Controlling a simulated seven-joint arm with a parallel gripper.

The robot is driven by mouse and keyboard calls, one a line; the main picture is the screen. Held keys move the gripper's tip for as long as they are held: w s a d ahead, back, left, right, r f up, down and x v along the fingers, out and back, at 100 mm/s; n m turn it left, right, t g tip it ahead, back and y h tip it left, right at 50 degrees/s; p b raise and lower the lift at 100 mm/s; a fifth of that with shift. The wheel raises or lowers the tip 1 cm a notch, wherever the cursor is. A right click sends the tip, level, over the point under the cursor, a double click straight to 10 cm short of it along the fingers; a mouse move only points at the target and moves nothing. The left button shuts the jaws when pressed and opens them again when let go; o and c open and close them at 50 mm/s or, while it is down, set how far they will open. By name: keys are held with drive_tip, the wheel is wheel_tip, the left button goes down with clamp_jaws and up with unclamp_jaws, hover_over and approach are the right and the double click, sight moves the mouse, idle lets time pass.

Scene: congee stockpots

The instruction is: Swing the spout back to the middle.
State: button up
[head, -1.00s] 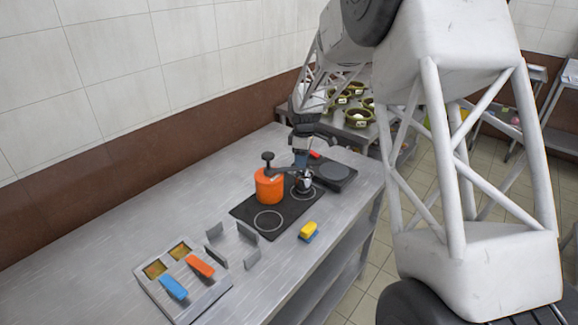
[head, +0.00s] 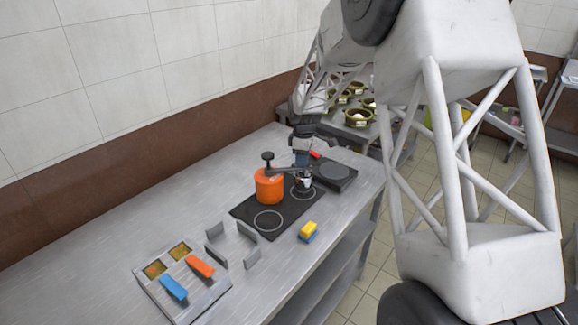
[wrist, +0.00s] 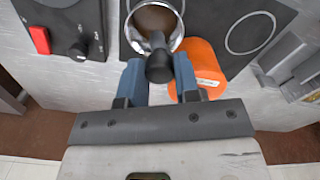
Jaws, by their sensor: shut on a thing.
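The orange pot (wrist: 202,62) is just right of the fingers in the wrist view. The spout's pivot is not clear.
The black cooktop (head: 248,212) has a bare front burner. A yellow and blue sponge (head: 308,231), grey upright plates (head: 247,233) and a tray (head: 208,299) with blue and orange blocks lie nearer. The steel counter (head: 120,235) is clear at left.

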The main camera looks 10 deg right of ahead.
drive_tip(key=shift+s, duration=1)
drive_tip(key=shift+s+a, duration=0.15)
drive_tip(key=shift+s, duration=0.7)
drive_tip(key=shift+s+a, duration=0.1)
drive_tip(key=shift+s, duration=0.15)
drive_tip(key=shift+s+a, duration=0.3)
drive_tip(key=shift+s, duration=0.45)
